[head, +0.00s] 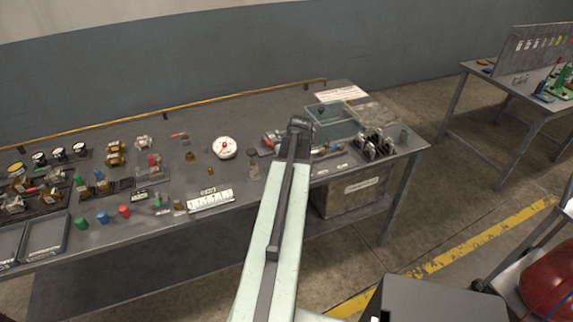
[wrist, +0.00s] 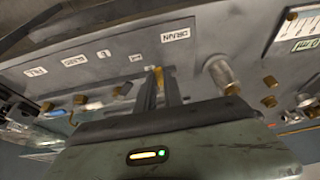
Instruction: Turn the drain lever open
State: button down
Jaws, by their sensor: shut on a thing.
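In the wrist view my gripper (wrist: 160,88) is shut on a small yellow lever (wrist: 158,74), whose end shows between the fingertips. The lever stands below the white DRAIN label (wrist: 175,34) on a grey panel (wrist: 205,60). Its base and exact angle are hidden by the fingers, so I cannot tell how far it is turned. In the head view my gripper (head: 298,130) is over the right part of the workbench; the lever is hidden there behind my arm.
A silver cylindrical fitting (wrist: 222,76) and small brass fittings stand right of the fingers in the wrist view. A clear open bin (head: 333,122) is right of my gripper in the head view. The bench's rear middle is fairly clear.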

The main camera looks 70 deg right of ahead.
jog(key=shift+s, duration=0.1)
jog(key=c, duration=1.5)
grip_release()
jog(key=shift+o, duration=0.2)
jog(key=p+v, duration=0.7)
jog(key=shift+r, duration=0.4)
jog(key=shift+a, duration=0.15)
